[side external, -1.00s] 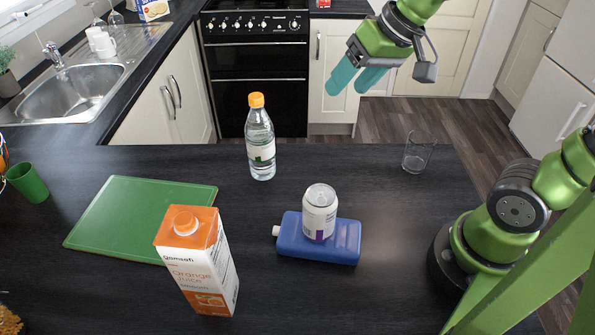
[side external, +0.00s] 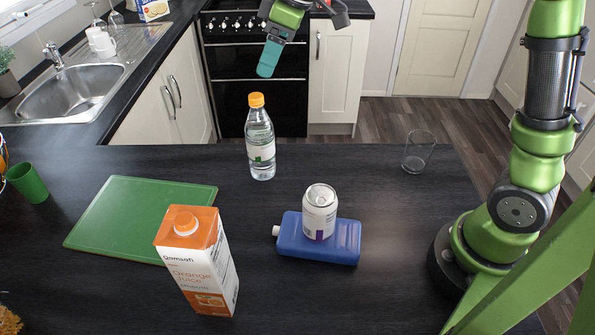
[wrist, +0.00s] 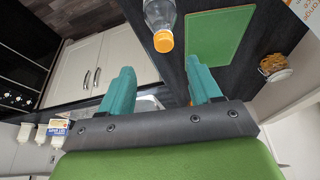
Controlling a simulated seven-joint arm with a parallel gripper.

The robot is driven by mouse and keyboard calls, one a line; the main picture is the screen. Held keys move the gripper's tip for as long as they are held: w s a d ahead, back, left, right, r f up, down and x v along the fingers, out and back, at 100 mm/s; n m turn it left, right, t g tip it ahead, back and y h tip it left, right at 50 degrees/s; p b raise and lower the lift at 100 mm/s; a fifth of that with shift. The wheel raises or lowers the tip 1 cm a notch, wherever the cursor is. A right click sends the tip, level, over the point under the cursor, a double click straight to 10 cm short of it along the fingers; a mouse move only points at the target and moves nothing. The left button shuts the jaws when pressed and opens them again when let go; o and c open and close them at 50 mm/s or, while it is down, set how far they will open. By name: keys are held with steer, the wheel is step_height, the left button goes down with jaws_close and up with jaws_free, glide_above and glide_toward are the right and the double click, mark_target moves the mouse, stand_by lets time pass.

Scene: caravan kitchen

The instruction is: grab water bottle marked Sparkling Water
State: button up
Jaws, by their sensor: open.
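A clear water bottle (side external: 261,148) with an orange cap and a pale label stands upright near the far edge of the dark table. Its label text is too small to read. My gripper (side external: 268,62) is above the bottle and apart from it; the side view shows its teal fingers nearly in line. In the wrist view my gripper (wrist: 160,88) has its two fingers wide apart with nothing between them. The bottle (wrist: 160,22) shows there at the top, cap toward me, beyond the fingertips.
An orange juice carton (side external: 200,262), a can (side external: 319,212) on a blue flat container (side external: 345,240), a green board (side external: 130,215), a green cup (side external: 27,182) and a glass (side external: 418,152) stand around the table. The table is clear close around the bottle.

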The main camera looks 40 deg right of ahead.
mark_target(256, 95)
steer(key=x, duration=0.4)
steer(key=shift+w+a+f, duration=0.1)
steer(key=shift+f, duration=0.25)
steer(key=shift+s+a+x, duration=0.1)
steer(key=shift+s+x, duration=0.05)
steer(key=shift+x, duration=1.15)
steer(key=shift+s+a+x, duration=0.1)
steer(key=shift+s+x, duration=0.05)
steer(key=shift+x, duration=1.2)
jaws_close()
steer(key=shift+r, duration=0.1)
